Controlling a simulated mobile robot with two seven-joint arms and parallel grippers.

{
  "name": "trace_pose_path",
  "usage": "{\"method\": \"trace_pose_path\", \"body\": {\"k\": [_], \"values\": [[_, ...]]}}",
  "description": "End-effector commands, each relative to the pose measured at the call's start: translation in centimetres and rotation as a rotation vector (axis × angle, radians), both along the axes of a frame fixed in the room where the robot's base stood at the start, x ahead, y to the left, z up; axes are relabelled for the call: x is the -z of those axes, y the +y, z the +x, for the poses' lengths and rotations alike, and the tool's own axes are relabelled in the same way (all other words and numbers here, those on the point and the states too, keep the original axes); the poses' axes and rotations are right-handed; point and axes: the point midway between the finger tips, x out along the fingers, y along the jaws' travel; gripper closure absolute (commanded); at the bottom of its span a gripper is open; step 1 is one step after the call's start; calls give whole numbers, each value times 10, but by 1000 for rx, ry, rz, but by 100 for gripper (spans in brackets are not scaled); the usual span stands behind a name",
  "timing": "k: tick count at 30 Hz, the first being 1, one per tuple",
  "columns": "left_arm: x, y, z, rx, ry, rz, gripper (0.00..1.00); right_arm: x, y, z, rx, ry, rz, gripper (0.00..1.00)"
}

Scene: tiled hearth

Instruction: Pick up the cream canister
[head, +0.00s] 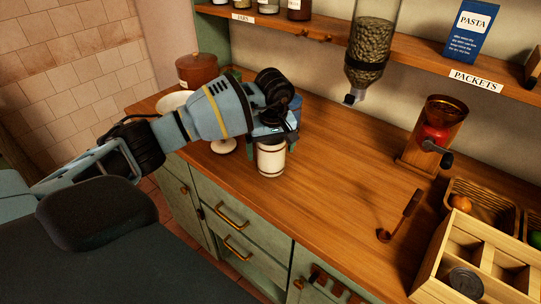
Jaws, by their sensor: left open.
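The cream canister (271,160) stands upright on the wooden counter, near its front edge, in the head view. It is pale with darker bands, and its top is hidden behind my gripper. My left gripper (272,141) is open, right above the canister's top, with its fingers close to the top on either side. I cannot tell whether the fingers touch it. My right gripper is not in view.
A white dish (224,145) stands close left of the canister. A ladle (400,216), a grinder (432,140) and a wooden crate (428,283) are to the right. The mid counter is clear.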

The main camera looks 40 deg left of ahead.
Motion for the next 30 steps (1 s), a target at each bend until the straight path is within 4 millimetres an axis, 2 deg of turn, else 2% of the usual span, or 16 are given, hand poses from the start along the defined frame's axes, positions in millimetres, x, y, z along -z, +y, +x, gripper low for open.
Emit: {"method": "trace_pose_path", "body": {"k": [3,10,22,30], "values": [[7,1,0,0,1,1,5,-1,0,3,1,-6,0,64],[8,1,0,0,0,0,6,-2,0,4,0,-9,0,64],[7,1,0,0,1,1,58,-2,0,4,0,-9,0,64],[6,1,1,0,-1,-1,58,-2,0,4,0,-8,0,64]]}}
